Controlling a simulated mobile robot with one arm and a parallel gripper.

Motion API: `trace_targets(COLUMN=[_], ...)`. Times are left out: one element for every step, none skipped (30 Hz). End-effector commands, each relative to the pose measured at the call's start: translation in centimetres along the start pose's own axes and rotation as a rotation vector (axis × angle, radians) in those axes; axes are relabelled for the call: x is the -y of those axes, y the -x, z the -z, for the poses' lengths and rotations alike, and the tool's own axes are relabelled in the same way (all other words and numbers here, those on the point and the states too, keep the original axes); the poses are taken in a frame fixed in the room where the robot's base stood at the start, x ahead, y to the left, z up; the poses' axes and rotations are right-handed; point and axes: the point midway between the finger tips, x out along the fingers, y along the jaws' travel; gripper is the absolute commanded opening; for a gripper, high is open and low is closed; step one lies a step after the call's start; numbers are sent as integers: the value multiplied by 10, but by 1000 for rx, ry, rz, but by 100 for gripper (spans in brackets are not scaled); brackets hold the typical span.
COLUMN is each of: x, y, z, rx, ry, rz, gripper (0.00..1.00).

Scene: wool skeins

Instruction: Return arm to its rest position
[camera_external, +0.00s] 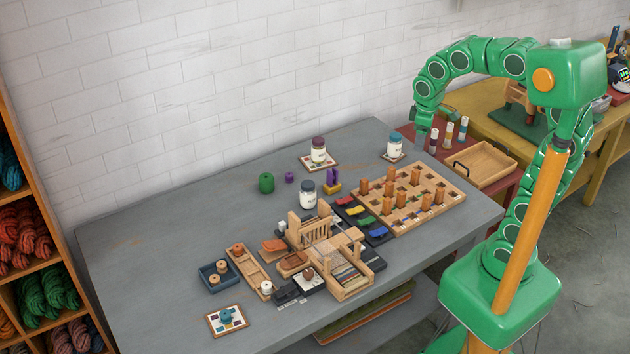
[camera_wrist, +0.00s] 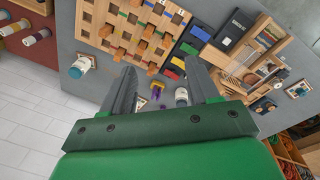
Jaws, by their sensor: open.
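My arm is green with an orange link and arches over the right end of the grey table (camera_external: 150,250). My gripper (camera_external: 421,140) hangs from its end, high near the table's right back corner, between the blue-lidded jar (camera_external: 395,147) and the small bottles (camera_external: 448,135). In the wrist view my gripper (camera_wrist: 163,75) shows two grey fingers spread apart with nothing held between them. The wooden peg board (camera_wrist: 115,22) with orange pegs lies beyond the fingertips. A white jar (camera_wrist: 181,96) shows between the fingers in the picture, well below them.
A small wooden loom (camera_external: 345,290) stands mid-table among trays and spools. A red side table holds a wooden tray (camera_external: 484,162). A wool shelf (camera_external: 62,230) stands left. The table's left part is bare.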

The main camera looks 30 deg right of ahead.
Motion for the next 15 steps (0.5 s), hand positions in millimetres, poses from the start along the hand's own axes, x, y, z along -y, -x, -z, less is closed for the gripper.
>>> trace_targets(x=[3, 4, 7, 8, 10, 12, 14, 17, 21, 24, 27, 32, 35, 39, 43], y=[2, 0, -3, -6, -8, -11, -14, -17, -20, -22, -24, -28, -31, -33, -35], z=[-14, -23, -38, -49, -60, -74, -84, -95, -109, -119, -128, -141, -150, -159, -169], rx=[-5, 1, 17, 29, 41, 56, 69, 81, 96, 106, 117, 134, 146, 155, 166], ry=[-45, -73, -113, -145, -176, -217, -249, -280, -321, -351, -382, -421, -448, -475, -508], rz=[27, 39, 49, 55, 60, 67, 74, 80, 87, 91, 96, 103, 108, 112, 116], gripper=[60, 60, 60, 60, 60, 60, 60, 60, 60, 60, 60, 60, 60, 60, 60])
